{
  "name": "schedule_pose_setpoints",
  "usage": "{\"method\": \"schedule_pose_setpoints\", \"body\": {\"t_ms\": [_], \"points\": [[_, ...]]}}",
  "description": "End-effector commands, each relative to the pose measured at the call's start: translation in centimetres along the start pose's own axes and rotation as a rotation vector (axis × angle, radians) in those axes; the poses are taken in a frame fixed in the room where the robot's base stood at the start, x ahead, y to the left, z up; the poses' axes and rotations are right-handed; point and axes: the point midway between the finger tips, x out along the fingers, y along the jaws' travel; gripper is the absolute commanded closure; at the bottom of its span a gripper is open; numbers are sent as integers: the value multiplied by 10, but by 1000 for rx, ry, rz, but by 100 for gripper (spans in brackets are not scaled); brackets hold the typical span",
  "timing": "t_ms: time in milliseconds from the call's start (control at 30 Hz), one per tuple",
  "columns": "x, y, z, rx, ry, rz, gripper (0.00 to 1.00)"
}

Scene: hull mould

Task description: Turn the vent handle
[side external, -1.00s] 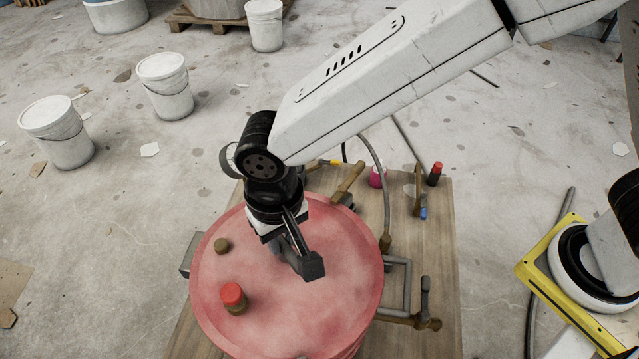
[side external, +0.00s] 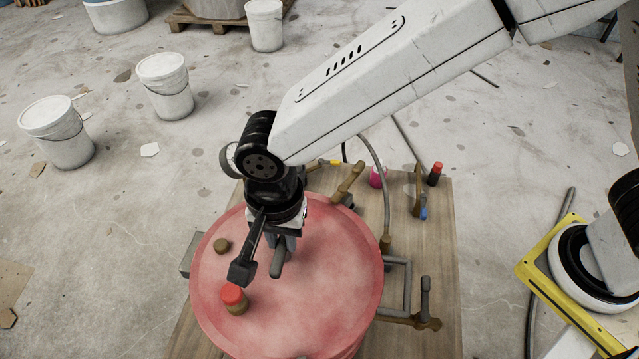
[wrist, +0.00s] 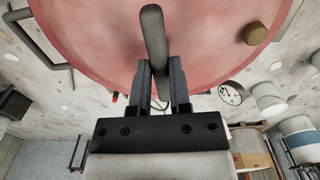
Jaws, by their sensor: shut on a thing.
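The vent handle (side external: 278,262) is a grey rod on top of the round pink lid (side external: 325,310). My gripper (side external: 281,243) is above the lid, pointing down, shut on the handle. In the wrist view the handle (wrist: 153,35) stands between the two fingers of my gripper (wrist: 159,66) and runs out past their tips. The fingers hide part of the handle, and its foot is hard to see.
A red-capped fitting (side external: 234,297) and a brown knob (side external: 221,245) stand on the lid near my gripper. A brown-ended lever (side external: 349,180) and grey pipework (side external: 405,290) edge the lid. White buckets (side external: 164,85) stand on the floor at the left.

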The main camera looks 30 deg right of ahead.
Motion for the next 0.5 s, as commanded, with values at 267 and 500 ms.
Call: {"method": "schedule_pose_setpoints", "body": {"t_ms": [267, 500], "points": [[-2, -1, -1, 32, 1, -5, 100], [-2, -1, -1, 32, 1, -5, 100]]}}
